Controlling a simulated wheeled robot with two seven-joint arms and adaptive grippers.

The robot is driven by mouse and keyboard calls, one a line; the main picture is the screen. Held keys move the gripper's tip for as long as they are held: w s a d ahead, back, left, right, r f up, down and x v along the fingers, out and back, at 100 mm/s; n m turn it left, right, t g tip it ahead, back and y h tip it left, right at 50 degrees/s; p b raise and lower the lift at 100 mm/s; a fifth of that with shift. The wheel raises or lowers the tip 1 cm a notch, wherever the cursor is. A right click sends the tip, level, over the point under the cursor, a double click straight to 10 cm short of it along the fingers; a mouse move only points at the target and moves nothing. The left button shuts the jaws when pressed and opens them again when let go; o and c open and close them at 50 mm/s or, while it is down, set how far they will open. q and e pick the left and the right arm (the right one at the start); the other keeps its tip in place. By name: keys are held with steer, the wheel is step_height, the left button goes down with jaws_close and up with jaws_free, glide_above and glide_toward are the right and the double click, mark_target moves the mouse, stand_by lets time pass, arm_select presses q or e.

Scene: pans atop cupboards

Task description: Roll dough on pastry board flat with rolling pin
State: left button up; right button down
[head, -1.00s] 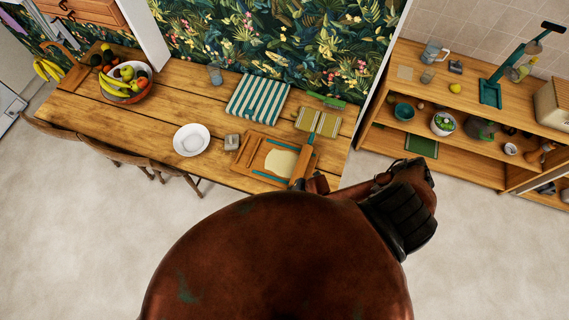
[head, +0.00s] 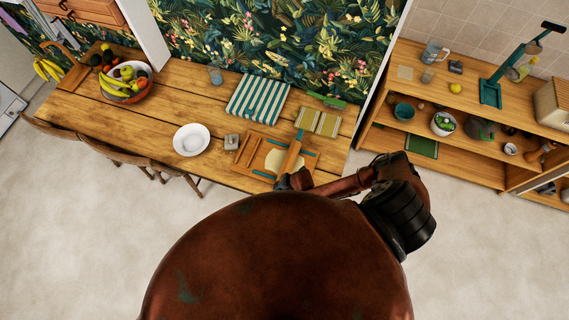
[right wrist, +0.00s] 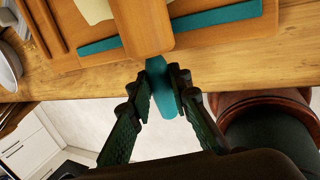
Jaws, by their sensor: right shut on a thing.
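The pastry board (head: 246,158) lies on the wooden table near its front right edge. Pale flat dough (head: 271,157) lies on it, partly covered by the rolling pin (head: 291,158); a bit of dough also shows at the top of the right wrist view (right wrist: 95,9). The pin is wooden with teal handles and lies across the board and the dough's right part. My right gripper (head: 292,181) is shut on the pin's near teal handle (right wrist: 172,98), just past the board's front edge. Whether the pin presses on the dough I cannot tell. My left gripper is not in view.
A shelf unit (head: 460,151) stands to the right.

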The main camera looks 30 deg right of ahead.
steer(key=shift+w+a+b, duration=0.2)
steer(key=shift+w+a, duration=0.85)
steer(key=shift+w, duration=0.2)
steer(key=shift+w+a+b, duration=0.2)
steer(key=shift+w+a, duration=0.8)
steer(key=shift+w, duration=0.25)
steer(key=shift+w+a+b, duration=0.55)
steer(key=shift+w+a, duration=0.6)
steer(key=shift+w, duration=0.3)
steer(key=shift+w+a+b, duration=0.55)
steer(key=shift+w+a, duration=0.6)
steer(key=shift+w, duration=0.3)
